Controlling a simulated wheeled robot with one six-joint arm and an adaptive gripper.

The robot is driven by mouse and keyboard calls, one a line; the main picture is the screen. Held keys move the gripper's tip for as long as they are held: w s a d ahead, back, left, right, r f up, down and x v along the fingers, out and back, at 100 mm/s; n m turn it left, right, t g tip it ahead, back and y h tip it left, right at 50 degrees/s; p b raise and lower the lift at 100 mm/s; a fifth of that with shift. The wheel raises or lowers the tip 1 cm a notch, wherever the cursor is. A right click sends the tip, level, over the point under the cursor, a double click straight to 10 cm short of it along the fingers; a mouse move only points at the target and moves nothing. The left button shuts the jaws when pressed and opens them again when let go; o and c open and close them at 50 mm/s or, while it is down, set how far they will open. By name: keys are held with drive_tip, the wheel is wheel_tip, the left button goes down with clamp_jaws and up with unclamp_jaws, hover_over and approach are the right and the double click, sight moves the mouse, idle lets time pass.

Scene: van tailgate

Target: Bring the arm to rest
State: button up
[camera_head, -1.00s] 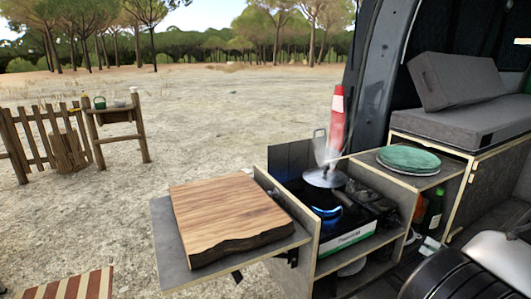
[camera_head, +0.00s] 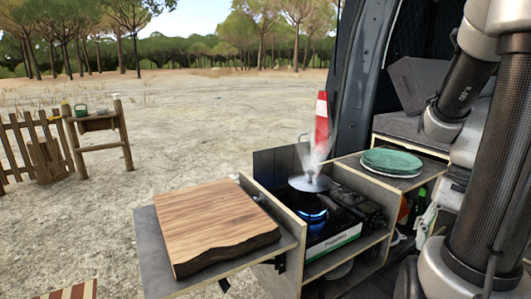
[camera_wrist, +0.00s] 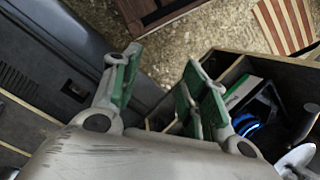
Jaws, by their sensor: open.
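My gripper (camera_wrist: 162,78) shows in the wrist view. Its two green-padded fingers stand apart with nothing between them. It hangs above the gap between the van's dark rear edge (camera_wrist: 70,60) and the kitchen box (camera_wrist: 225,65). In the head view my arm's links stand upright at the right edge; the gripper itself is outside that picture.
A lidded pot (camera_head: 311,184) sits on a stove (camera_head: 345,225) with a lit blue flame, steam rising. A wooden board (camera_head: 215,222) lies on the fold-out shelf (camera_head: 150,245). Green plates (camera_head: 391,161) are stacked at right. A red-white cone (camera_head: 321,120) stands behind. Open ground lies left.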

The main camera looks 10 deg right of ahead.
drive_tip(key=w+a+r+n+t+h, duration=0.2)
drive_tip(key=a+r+n+t, duration=0.3)
drive_tip(key=a+r+n, duration=0.3)
drive_tip(key=shift+w+a+r+t+h, duration=0.35)
drive_tip(key=shift+w+a+r, duration=0.4)
drive_tip(key=shift+r, duration=1.3)
